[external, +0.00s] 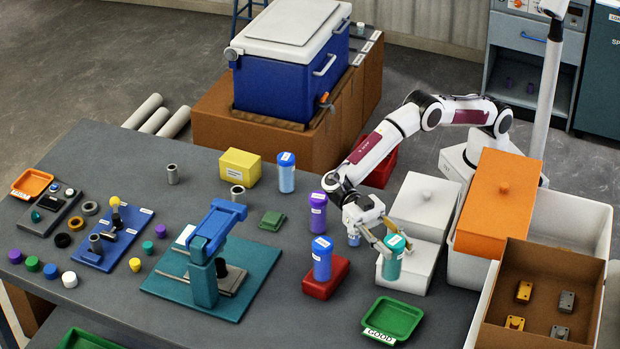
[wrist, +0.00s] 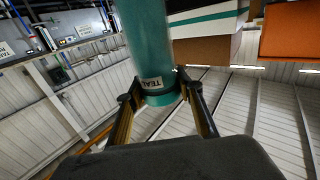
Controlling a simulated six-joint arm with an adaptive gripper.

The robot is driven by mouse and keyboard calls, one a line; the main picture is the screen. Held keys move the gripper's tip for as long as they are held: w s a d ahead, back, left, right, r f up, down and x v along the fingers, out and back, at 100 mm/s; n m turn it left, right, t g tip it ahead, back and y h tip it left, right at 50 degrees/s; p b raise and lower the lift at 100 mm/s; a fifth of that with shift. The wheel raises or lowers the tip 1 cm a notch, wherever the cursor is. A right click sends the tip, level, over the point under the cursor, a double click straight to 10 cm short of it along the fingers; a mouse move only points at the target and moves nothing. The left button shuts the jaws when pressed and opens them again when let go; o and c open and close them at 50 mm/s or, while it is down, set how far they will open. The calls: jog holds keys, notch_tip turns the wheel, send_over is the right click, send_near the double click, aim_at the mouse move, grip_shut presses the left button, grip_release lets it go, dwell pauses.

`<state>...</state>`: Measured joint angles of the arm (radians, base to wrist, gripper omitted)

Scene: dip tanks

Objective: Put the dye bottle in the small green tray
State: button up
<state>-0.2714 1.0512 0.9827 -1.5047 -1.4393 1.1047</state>
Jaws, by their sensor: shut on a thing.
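My gripper (external: 382,249) is shut on a teal bottle (external: 393,260), which stands nearly upright between the fingers. In the wrist view the teal bottle (wrist: 150,50) with a label reading TEAL is between the two fingers (wrist: 167,105). The small green tray (external: 411,312) lies on the table in front of the bottle, lower in the external view. It looks empty and has a GOOD label on its front. Whether the bottle touches the table is hard to tell.
A blue bottle (external: 322,262) stands on a red block (external: 326,280) left of my gripper. A purple bottle (external: 318,215) and a light blue bottle (external: 286,175) stand farther back. White boxes (external: 426,205) are close on the right.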

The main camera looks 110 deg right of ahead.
aim_at(391, 274)
jog(key=shift+f, duration=3.05)
jog(key=shift+f, duration=0.15)
jog(key=shift+f, duration=1.75)
jog(key=shift+f, duration=0.25)
jog(key=o, duration=1.3)
jog(key=shift+f, duration=0.1)
